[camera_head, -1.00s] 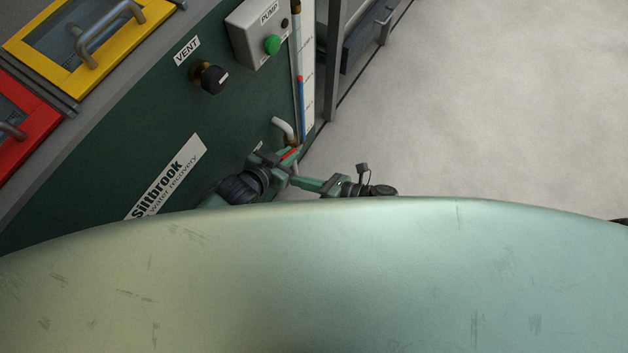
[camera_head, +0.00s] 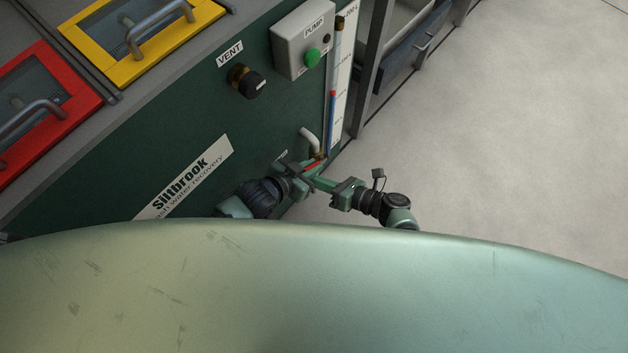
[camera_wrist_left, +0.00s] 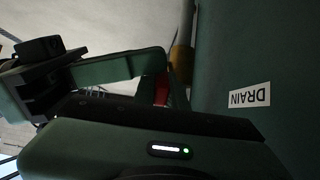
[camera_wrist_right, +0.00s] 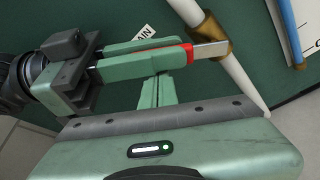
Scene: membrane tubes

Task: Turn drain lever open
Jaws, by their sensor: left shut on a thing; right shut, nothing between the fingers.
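The drain lever has a red grip and a bare metal end. Its red grip (camera_wrist_right: 188,53) and metal end (camera_wrist_right: 210,50) show in the right wrist view beside the brass drain fitting (camera_wrist_right: 208,32). My left gripper (camera_head: 308,168) is shut on the lever's red part, its fingers hiding most of it. A bit of red also shows in the left wrist view (camera_wrist_left: 162,88), near a brass part (camera_wrist_left: 182,64). My right gripper (camera_wrist_right: 157,92) is shut and empty, its fingertips close to the left gripper's fingers; I cannot tell whether they touch.
A white pipe (camera_wrist_right: 238,72) runs past the fitting. The green panel carries a DRAIN label (camera_wrist_left: 249,98), a black VENT knob (camera_head: 247,83) and a PUMP box (camera_head: 303,40). A level tube (camera_head: 332,95) stands at the panel's edge. Open floor (camera_head: 510,140) lies right.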

